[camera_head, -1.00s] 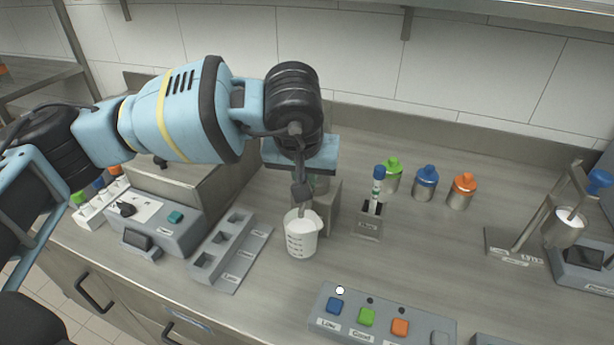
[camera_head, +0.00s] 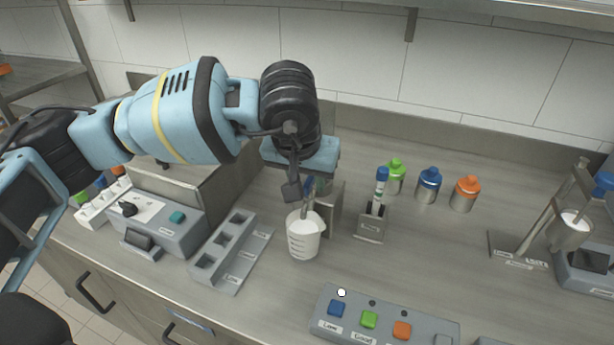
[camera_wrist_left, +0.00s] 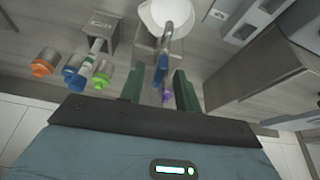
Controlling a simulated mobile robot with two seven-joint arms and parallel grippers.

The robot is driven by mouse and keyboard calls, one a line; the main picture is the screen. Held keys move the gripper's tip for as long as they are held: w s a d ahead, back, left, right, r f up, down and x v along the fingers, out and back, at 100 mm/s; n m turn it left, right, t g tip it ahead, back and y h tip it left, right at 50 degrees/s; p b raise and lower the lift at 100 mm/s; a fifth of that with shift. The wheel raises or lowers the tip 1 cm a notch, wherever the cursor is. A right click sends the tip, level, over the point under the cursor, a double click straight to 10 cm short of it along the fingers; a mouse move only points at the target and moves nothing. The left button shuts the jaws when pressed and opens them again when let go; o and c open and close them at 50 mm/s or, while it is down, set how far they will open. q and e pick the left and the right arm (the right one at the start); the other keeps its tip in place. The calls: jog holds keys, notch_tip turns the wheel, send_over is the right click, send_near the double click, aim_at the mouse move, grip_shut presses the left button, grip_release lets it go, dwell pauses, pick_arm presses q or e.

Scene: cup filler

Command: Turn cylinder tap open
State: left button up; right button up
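A tap with a blue handle (camera_head: 309,187) stands over a white beaker (camera_head: 304,240) near the middle of the counter. In the left wrist view the blue handle (camera_wrist_left: 160,71) shows between and slightly beyond my fingertips, with a grey spout (camera_wrist_left: 167,38) reaching over the white beaker (camera_wrist_left: 152,20). My left gripper (camera_head: 299,190) is open above and behind the beaker, beside the handle. In the left wrist view its two green fingers (camera_wrist_left: 159,82) are apart with no visible grip on the handle. My wrist hides part of the tap's stand. My right gripper is not in view.
A holder with a blue-capped tube (camera_head: 379,190) stands right of the tap. Green (camera_head: 395,176), blue (camera_head: 428,185) and orange-capped (camera_head: 465,194) bottles stand behind it. A button panel (camera_head: 385,318) lies in front. A grey slotted rack (camera_head: 228,252) lies left of the beaker.

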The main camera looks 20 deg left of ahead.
pick_arm(q)
jog(key=v, duration=0.7)
jog(key=shift+s+r, duration=0.2)
jog(key=shift+r, duration=0.15)
jog(key=shift+f, duration=0.1)
